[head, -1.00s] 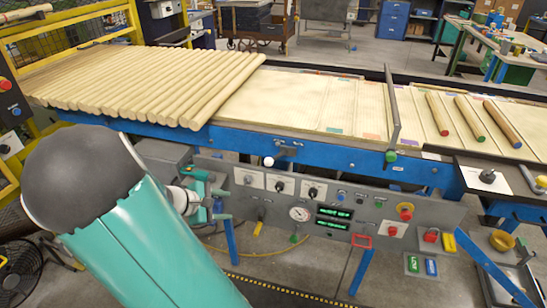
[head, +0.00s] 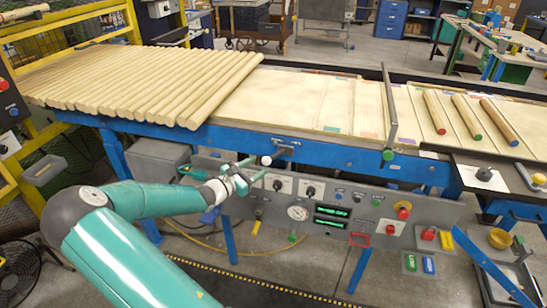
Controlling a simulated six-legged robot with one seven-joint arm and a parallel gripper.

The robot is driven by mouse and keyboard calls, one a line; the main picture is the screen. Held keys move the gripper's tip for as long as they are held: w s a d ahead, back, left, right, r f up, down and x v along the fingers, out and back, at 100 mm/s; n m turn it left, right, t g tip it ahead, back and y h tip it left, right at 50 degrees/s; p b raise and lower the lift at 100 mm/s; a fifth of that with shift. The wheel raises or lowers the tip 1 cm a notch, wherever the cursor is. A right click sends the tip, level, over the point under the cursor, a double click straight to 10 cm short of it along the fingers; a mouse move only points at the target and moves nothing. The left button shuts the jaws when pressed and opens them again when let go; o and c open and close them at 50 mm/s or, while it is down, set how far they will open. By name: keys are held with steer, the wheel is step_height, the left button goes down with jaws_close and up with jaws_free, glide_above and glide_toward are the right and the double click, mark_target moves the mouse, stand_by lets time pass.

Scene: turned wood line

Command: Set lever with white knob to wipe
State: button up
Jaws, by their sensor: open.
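The white knob (head: 266,160) sits at the end of a short lever on the blue front rail of the conveyor table, just above the grey control panel. The lever's bracket (head: 287,148) is on the rail to the right of the knob. My gripper (head: 252,170) is open, just left of and slightly below the knob, with its fingers pointing right. I cannot tell whether a finger touches the knob. No wipe marking is readable.
The grey control panel (head: 345,208) below the rail carries black knobs, a round gauge (head: 297,212), green displays and a red button (head: 404,211). Wooden rods (head: 150,85) cover the table's left part. A green-knobbed lever (head: 388,154) stands further right.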

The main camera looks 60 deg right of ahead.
mark_target(273, 155)
steer(key=x, duration=0.8)
steer(key=shift+s+d, duration=0.15)
steer(key=shift+d, duration=0.1)
steer(key=shift+c, duration=0.2)
jaws_close()
